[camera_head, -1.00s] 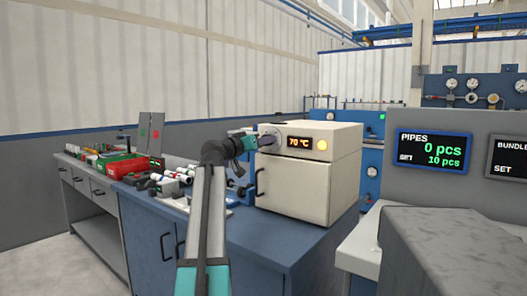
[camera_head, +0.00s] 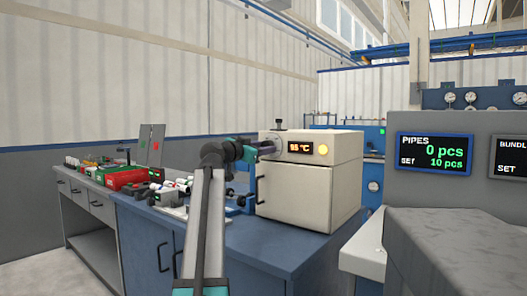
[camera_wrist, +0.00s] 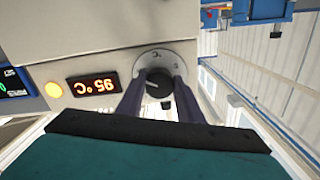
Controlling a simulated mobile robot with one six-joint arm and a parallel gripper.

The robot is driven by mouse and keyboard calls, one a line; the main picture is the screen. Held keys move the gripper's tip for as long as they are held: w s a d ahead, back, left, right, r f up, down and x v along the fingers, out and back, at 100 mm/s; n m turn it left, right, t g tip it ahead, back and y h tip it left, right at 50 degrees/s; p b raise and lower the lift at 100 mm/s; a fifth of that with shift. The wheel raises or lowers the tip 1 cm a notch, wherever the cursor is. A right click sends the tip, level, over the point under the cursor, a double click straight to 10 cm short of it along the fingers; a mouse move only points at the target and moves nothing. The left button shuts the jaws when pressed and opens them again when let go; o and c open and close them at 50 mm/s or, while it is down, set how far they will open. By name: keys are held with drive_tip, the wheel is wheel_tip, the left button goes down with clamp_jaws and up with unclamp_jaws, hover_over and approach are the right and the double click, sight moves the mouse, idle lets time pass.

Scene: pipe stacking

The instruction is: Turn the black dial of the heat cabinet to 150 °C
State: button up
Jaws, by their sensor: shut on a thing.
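The heat cabinet (camera_head: 310,195) is a cream box on the blue bench. Its lit display (camera_head: 300,147) appears to read 95 °C; it also shows upside down in the wrist view (camera_wrist: 94,86). The black dial (camera_wrist: 158,80) sits on a pale round scale plate (camera_wrist: 164,56) in the wrist view. My gripper (camera_wrist: 158,91) is shut on the dial, one dark finger on each side of it. In the head view my gripper (camera_head: 264,149) reaches the cabinet's front from the left and hides the dial.
A round yellow lamp (camera_head: 323,150) is right of the display. A black knob (camera_head: 306,123) stands on the cabinet top. Clamps and pipes (camera_head: 172,192) crowd the bench to the left. The blue bench top (camera_head: 270,240) is clear in front of the cabinet.

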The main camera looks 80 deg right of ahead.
drive_tip(key=shift+w+d+r, duration=0.1)
drive_tip(key=shift+w, duration=0.1)
drive_tip(key=o, duration=1)
drive_tip(key=shift+o, duration=0.3)
drive_tip(key=p+v, duration=0.3)
drive_tip(key=v, duration=1.1)
drive_tip(key=shift+p, duration=0.3)
